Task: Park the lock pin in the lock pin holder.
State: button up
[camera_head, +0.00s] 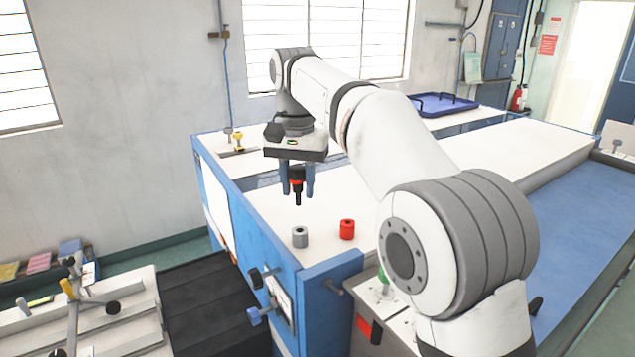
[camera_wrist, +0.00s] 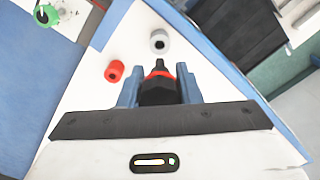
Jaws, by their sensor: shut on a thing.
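My gripper (camera_head: 298,190) is shut on the lock pin (camera_head: 297,174), a black pin with a red band. It holds the pin upright with its thin tip down, above the white bench top and apart from it. In the wrist view the pin (camera_wrist: 158,88) sits between the two blue-grey fingers. Two short hollow cylinders stand on the bench near its front edge: a grey one (camera_head: 300,237) and a red one (camera_head: 347,229). Both tops show an opening and look empty. The red band matches the red cylinder, but I cannot tell for certain which is the lock pin holder.
Grey and yellow knobbed pins (camera_head: 238,141) stand at the bench's back left. A blue tray (camera_head: 445,104) lies at the back. A green-topped part (camera_head: 383,281) stands right of the front edge. Blue-and-black clamps (camera_head: 262,279) stick out in front. The bench around the cylinders is clear.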

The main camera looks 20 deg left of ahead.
aim_at(299, 205)
jog(key=shift+f, duration=0.15)
jog(key=shift+f+b, duration=1.6)
jog(key=shift+f, duration=0.75)
jog(key=shift+p, duration=0.85)
jog(key=shift+f+b, duration=0.95)
jog(key=shift+f, duration=0.8)
